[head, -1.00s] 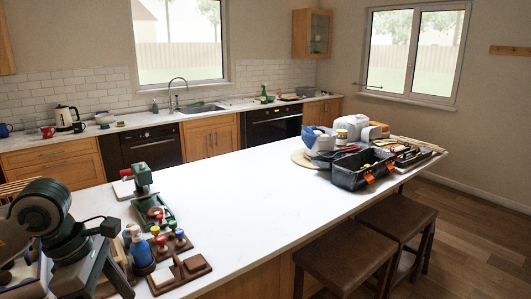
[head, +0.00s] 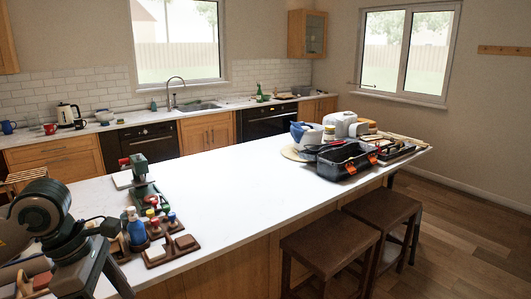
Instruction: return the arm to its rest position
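My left arm (head: 68,240), dark grey with a round joint, comes in at the lower left of the head view. It is bent, and its lower part runs out of the bottom edge. I cannot make out the fingers of my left gripper. My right arm and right gripper are not in view. No held thing shows.
The white island counter (head: 225,185) is clear in its middle. A green tool (head: 140,170), a blue bottle (head: 136,228) and small wooden blocks stand near my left arm. A black toolbox (head: 345,160) sits at the right end. Two brown stools (head: 330,243) stand along the front.

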